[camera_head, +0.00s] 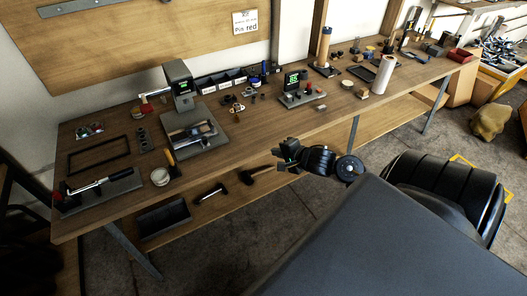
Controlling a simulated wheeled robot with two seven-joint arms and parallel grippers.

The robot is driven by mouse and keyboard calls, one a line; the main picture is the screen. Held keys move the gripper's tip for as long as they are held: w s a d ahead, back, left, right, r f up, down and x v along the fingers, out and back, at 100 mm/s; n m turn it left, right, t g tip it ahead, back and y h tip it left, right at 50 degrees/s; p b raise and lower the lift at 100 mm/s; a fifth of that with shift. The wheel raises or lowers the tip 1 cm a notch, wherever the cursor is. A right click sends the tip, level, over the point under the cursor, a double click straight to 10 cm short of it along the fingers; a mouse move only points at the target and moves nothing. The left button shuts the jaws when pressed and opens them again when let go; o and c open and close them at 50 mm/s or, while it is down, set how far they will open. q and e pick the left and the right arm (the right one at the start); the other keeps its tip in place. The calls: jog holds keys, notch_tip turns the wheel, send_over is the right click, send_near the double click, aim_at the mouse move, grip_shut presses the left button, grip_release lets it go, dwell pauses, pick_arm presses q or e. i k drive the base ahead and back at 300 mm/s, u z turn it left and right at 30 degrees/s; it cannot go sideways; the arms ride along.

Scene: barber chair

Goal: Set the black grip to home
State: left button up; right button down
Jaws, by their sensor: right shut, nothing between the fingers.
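A lever device on a dark base plate (75,202) sits at the near left end of the workbench. It has a bright metal bar that lies low and slants up to the right. A black grip (120,174) is on the bar's right end, and a small red part shows at the left end. My right gripper (284,157) is in the middle of the view, by the bench's front edge, well to the right of the black grip and apart from it. It is shut and empty. My left gripper is not in view.
A lower shelf holds tools.

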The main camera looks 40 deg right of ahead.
aim_at(121, 175)
jog(key=u, duration=3.55)
jog(key=k, duration=2.5)
jog(key=z, duration=0.95)
jog(key=i, duration=0.5)
